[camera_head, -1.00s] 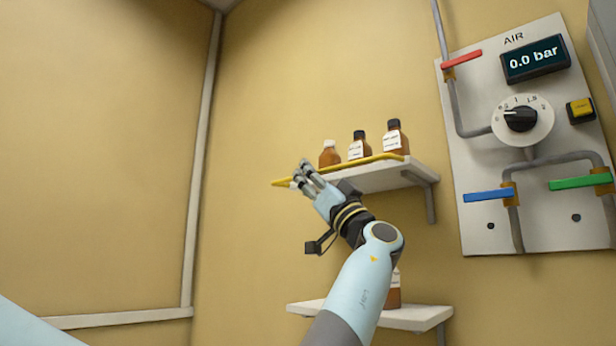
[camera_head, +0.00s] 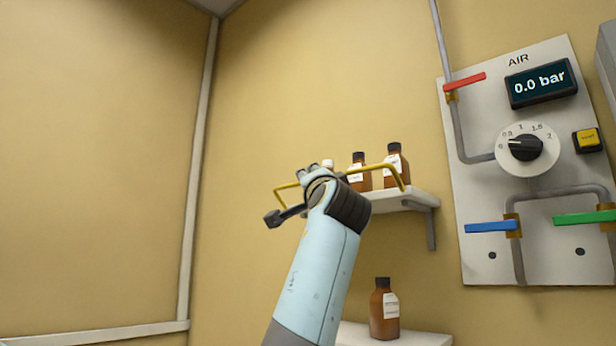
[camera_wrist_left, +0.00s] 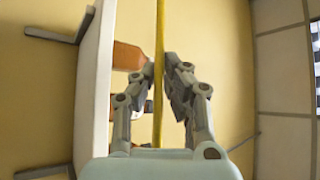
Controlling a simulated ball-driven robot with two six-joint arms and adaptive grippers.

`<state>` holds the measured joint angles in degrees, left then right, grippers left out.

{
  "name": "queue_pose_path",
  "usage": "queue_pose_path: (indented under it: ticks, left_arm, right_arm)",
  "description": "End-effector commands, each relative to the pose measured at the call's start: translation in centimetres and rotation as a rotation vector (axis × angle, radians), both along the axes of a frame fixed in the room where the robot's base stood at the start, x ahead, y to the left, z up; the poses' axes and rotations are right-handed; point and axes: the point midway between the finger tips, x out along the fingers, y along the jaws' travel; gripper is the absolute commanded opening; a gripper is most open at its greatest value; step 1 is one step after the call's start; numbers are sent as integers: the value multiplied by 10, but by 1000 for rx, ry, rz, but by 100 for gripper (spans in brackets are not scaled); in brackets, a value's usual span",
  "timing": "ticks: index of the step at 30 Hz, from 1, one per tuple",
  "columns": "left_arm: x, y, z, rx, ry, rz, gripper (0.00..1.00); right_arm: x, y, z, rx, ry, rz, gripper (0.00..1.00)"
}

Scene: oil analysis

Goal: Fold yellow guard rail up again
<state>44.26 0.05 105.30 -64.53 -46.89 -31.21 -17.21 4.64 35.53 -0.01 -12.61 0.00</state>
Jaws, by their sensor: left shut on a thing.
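The yellow guard rail (camera_head: 374,167) runs along the front of the upper shelf (camera_head: 422,200). Its long bar is above the shelf's front edge, with bent end arms leading down to the shelf. My left gripper (camera_head: 315,172) is at the bar's left half and hides part of it. In the left wrist view the rail (camera_wrist_left: 158,60) passes between the fingers of my left gripper (camera_wrist_left: 160,85), which is shut on it. My right gripper is not in view.
Brown bottles (camera_head: 394,168) stand on the upper shelf behind the rail; one is mostly hidden by my gripper. Another brown bottle (camera_head: 384,312) stands on the lower shelf (camera_head: 425,339). An air panel (camera_head: 470,255) with valves is at the right. The left wall is clear.

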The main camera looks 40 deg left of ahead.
Motion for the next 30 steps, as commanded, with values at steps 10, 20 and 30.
queue_pose_path:
  ticks: [10,20,30]
  left_arm:
    - [15,-1,12,22,328,-2,0]
    - [31,-3,17,46,619,-2,0]
    - [42,-4,17,60,807,-1,0]
  right_arm:
    - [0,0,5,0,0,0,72]
    - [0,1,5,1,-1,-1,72]
    - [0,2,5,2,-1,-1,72]
